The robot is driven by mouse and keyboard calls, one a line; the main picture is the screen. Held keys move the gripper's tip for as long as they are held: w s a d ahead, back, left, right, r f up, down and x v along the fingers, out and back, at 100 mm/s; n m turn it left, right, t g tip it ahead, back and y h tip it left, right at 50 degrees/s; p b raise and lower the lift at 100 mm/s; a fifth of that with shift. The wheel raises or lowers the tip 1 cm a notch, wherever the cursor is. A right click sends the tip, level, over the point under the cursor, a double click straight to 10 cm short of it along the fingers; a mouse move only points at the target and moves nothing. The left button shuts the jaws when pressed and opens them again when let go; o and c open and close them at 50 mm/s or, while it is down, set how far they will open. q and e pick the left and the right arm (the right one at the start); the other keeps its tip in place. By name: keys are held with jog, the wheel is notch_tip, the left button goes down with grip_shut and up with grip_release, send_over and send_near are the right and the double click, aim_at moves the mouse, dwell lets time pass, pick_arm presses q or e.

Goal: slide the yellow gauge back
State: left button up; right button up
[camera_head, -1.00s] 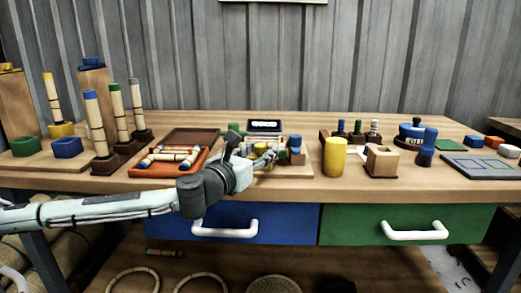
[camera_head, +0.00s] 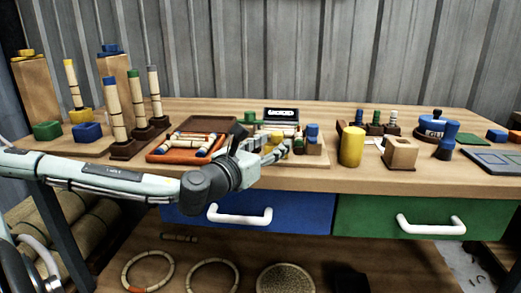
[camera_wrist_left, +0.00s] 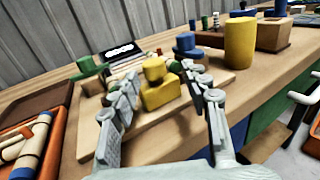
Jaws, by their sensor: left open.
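The yellow gauge, a small yellow block with a rounded knob (camera_wrist_left: 160,92), stands on a light wooden board (camera_wrist_left: 190,128) in the left wrist view. In the head view it is mostly hidden by my left gripper (camera_head: 277,148). My left gripper is open over the board. In the wrist view its two fingers (camera_wrist_left: 160,84) stand on either side of the yellow gauge, with a visible gap to the block. My right gripper is not in view.
A green-topped block (camera_wrist_left: 88,70) and a blue-topped block (camera_wrist_left: 187,45) flank the gauge. A small display (camera_head: 281,114) stands behind. A yellow cylinder (camera_head: 351,147) is to the right. An orange tray (camera_head: 163,157) of rattan pieces lies left. Upright poles stand farther left.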

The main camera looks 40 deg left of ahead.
pick_arm(q)
jog(key=shift+s+a+r, duration=0.1)
jog(key=shift+s+a, duration=0.05)
jog(key=shift+s, duration=1.8)
